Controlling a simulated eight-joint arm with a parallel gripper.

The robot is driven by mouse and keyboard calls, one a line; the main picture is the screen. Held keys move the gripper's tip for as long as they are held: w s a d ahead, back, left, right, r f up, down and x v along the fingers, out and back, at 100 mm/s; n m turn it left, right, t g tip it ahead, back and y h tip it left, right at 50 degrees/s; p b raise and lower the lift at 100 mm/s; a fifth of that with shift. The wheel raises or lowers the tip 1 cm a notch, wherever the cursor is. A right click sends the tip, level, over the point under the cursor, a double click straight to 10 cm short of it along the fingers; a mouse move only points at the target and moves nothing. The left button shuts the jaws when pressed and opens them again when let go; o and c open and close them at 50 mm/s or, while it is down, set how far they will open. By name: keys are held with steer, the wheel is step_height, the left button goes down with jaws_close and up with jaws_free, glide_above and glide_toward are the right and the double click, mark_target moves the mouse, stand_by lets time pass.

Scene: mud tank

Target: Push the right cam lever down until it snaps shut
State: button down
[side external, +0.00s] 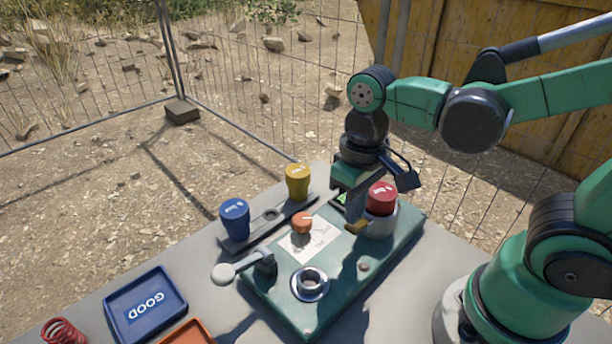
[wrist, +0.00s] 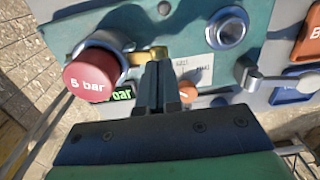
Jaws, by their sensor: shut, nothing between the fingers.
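A short brass cam lever (side external: 356,227) sticks out beside the grey collar (side external: 381,222) that holds the red "5 bar" plug (side external: 382,198). In the wrist view the brass lever (wrist: 139,59) runs from the collar to my fingertips. My gripper (side external: 354,217) is shut and empty, pointing down at the lever's outer end. In the wrist view my fingers (wrist: 159,68) overlap that end; I cannot tell whether they touch it. The red plug (wrist: 88,75) is left of my fingers. Any lever on the collar's far side is hidden.
A green display (wrist: 120,96) is by the plug. Blue (side external: 235,218) and yellow (side external: 298,182) plugs stand behind. A blue "GOOD" tray (side external: 148,304) lies front left.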

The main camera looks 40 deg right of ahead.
steer(key=shift+f, duration=1.65)
stand_by(0.5)
steer(key=shift+r, duration=4.1)
steer(key=shift+w+d+f+t, duration=0.25)
steer(key=shift+w+t, duration=0.05)
steer(key=shift+t, duration=0.2)
steer(key=w+d+t, duration=0.1)
steer(key=t, duration=0.1)
steer(key=w+d+t, duration=0.1)
steer(key=t, duration=0.1)
steer(key=w+t, duration=0.1)
steer(key=t, duration=0.1)
steer(key=shift+w+d+f, duration=0.2)
steer(key=shift+w+d, duration=0.1)
steer(key=shift+d, duration=0.1)
